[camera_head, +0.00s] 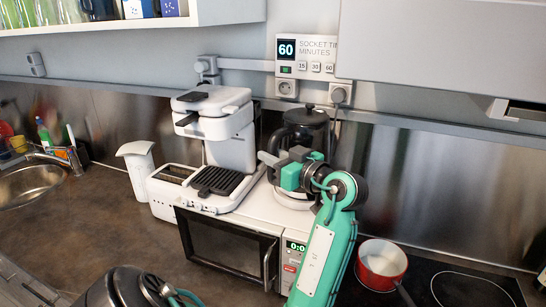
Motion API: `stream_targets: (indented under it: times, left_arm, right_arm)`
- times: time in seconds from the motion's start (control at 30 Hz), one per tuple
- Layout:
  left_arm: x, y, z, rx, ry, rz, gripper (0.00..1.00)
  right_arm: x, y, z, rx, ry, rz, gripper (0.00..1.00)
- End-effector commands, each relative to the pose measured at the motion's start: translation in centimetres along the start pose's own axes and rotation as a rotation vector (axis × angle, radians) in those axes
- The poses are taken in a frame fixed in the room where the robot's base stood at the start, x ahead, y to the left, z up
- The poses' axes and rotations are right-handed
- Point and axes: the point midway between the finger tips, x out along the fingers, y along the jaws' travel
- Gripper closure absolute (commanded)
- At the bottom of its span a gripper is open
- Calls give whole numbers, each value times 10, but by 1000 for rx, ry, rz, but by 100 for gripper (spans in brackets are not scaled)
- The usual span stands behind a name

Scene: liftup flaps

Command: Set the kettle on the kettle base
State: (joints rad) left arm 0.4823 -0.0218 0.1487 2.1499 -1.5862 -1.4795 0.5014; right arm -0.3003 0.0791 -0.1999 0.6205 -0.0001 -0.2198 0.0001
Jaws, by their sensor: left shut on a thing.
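The kettle (306,122) has a black lid with a knob and a dark body. It stands upright above the right part of the microwave top, behind my gripper. My left gripper (284,160), with grey fingers and a green and black wrist, is in front of the kettle and shut on it. A white round rim, probably the kettle base (291,201), shows just below the gripper. I cannot tell whether the kettle touches it. My right gripper is not in view.
A white coffee machine (222,128) stands close to the left of the kettle. The microwave (228,246) is below. A red pot (381,268) sits on the hob at right. A socket panel (307,58) is on the wall. The left counter has free room.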

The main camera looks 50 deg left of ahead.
Motion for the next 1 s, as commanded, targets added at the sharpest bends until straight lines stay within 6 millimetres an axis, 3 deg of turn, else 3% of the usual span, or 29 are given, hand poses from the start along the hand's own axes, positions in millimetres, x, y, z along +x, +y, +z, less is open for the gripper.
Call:
stream_targets:
  times: [1.0]
  left_arm:
    - [0, 0, -2, -6, 4, 0, 100]
  right_arm:
    - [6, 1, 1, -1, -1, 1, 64]
